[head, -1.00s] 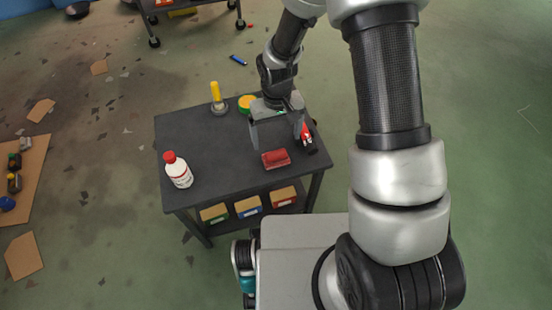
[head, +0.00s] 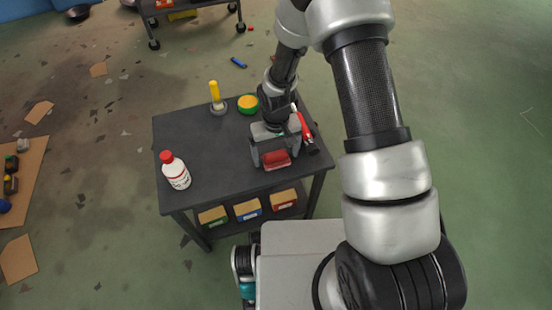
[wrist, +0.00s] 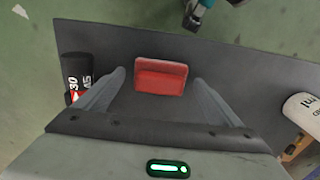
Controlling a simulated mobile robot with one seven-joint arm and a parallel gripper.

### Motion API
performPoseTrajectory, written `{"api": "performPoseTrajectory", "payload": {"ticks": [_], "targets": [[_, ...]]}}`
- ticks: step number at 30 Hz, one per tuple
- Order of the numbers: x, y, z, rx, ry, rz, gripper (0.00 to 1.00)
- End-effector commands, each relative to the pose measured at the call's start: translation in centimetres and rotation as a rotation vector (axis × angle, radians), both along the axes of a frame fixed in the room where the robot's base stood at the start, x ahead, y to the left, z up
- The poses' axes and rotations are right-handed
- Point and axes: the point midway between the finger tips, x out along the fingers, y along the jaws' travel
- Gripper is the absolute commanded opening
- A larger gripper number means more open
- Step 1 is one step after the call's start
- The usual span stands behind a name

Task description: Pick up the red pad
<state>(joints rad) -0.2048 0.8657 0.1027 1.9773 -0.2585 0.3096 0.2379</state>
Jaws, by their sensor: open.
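The red pad (head: 276,159) lies on the dark table (head: 215,160) near its front right part. In the wrist view the red pad (wrist: 160,78) shows between and just beyond the fingertips. My gripper (head: 272,160) is open and empty, with one finger on each side of the pad. In the wrist view my gripper (wrist: 158,80) has its fingers apart, with a gap between each finger and the pad. I cannot tell how high the fingertips are above the table.
A red and black tool (head: 306,130) lies close to the right finger. A white bottle with a red cap (head: 176,172) stands at the table's left. A yellow-handled item (head: 215,95) and a green and yellow round thing (head: 248,104) are at the back. Several bins sit on the lower shelf.

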Motion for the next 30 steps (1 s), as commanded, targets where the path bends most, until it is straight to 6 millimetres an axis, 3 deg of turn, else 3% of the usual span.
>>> {"api": "performPoseTrajectory", "payload": {"ticks": [1, 8, 17, 30], "targets": [[0.0, 0.0, 0.0, 0.0, 0.0, 0.0, 0.83], [0.0, 0.0, 0.0, 0.0, 0.001, 0.0, 0.44], [0.0, 0.0, 0.6, 0.0, 0.0, 0.0, 0.43], [0.0, 0.0, 8.6, 0.0, -0.001, -0.001, 0.43]]}}
